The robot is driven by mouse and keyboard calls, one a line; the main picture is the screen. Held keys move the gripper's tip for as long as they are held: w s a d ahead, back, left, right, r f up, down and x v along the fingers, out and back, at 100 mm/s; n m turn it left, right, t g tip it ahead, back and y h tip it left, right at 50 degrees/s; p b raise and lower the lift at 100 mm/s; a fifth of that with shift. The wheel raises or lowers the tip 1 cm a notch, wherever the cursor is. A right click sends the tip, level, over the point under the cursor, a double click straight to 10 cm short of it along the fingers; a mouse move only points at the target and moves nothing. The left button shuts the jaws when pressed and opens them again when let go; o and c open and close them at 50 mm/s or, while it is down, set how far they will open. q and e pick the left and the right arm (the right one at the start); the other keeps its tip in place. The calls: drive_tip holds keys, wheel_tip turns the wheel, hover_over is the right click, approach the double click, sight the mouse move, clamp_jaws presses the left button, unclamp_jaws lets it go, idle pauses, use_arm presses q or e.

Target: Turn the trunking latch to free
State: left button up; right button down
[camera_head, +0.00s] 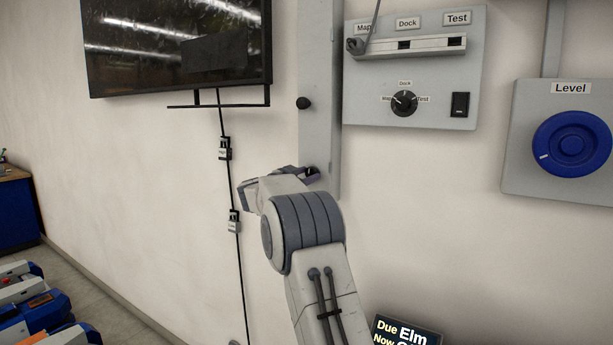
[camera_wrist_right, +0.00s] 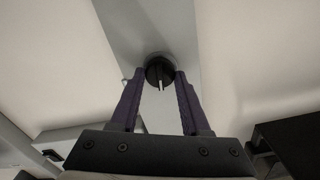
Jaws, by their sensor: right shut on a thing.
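The grey trunking (camera_head: 320,80) runs down the wall in the head view. A black round knob (camera_head: 303,103) sits on it higher up. My right gripper (camera_head: 308,173) is at a lower black knob, the latch, near the trunking's bottom end, and mostly hides it. In the right wrist view the latch (camera_wrist_right: 159,68) is a round black knob with a white pointer mark toward the gripper. The two purple fingers of my right gripper (camera_wrist_right: 159,78) are closed on its sides. My left gripper is not in view.
A wall panel (camera_head: 420,85) with Map, Dock and Test labels is right of the trunking. A grey panel with a blue Level dial (camera_head: 572,146) is farther right. A screen (camera_head: 180,45) hangs on the left, with a black cable (camera_head: 229,185) below it.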

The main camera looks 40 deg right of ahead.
drive_tip(key=m, duration=0.3)
drive_tip(key=shift+f, duration=0.1)
drive_tip(key=m+b, duration=0.1)
drive_tip(key=m, duration=0.3)
drive_tip(key=shift+s+f+b, duration=0.1)
drive_tip(key=shift+b, duration=0.2)
drive_tip(key=m+b, duration=0.2)
drive_tip(key=m, duration=0.3)
drive_tip(key=shift+f, duration=0.1)
drive_tip(key=shift+m+b, duration=0.95)
drive_tip(key=shift+m, duration=1.15)
drive_tip(key=shift+c, duration=1.9)
unclamp_jaws()
drive_tip(key=shift+a, duration=0.1)
